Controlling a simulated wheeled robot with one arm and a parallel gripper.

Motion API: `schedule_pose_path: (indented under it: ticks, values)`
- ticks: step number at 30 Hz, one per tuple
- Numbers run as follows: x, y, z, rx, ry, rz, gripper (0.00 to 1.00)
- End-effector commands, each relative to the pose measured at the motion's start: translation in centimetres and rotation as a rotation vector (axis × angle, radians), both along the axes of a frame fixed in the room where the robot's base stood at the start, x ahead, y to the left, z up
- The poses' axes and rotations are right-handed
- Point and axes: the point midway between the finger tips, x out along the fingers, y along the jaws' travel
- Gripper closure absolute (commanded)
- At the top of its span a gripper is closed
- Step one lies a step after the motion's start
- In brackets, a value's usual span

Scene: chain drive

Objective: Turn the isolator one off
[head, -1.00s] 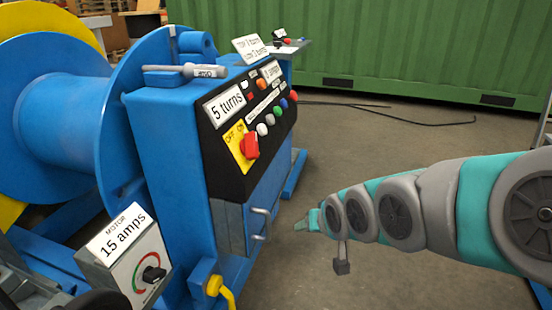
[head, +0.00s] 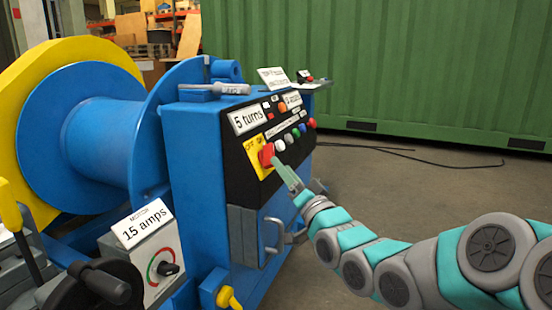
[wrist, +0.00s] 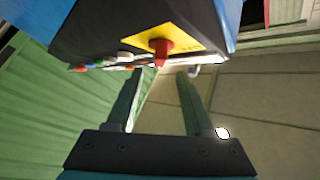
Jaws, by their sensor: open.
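The isolator is a red rotary knob (head: 267,154) on a yellow plate (head: 255,145) marked OFF and ON, on the sloped black control panel of the blue machine. My gripper (head: 285,170) is just in front of and below the knob in the head view, its fingers pointing up at the panel. In the wrist view the red knob (wrist: 161,47) and its yellow plate (wrist: 186,40) lie ahead of the fingertips. My gripper (wrist: 160,75) is open there, with nothing between the fingers. I cannot tell whether a fingertip touches the knob.
Several coloured buttons (head: 296,132) sit right of the knob. A "5 turns" label (head: 250,118) is above. A metal handle (head: 273,235) sticks out below the panel. A motor box (head: 165,265) with a dial stands at the lower left. Open floor (head: 400,185) lies to the right.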

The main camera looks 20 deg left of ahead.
Motion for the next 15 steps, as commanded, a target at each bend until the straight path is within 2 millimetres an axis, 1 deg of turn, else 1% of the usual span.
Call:
schedule_pose_path:
  ticks: [5,12,15]
  values:
    - [1.2,1.5,0.4,-0.004,0.001,0.002,0.47]
    - [3.3,3.7,1.5,-0.003,-0.001,0.001,0.47]
    - [4.0,4.3,1.8,-0.004,-0.001,-0.002,0.47]
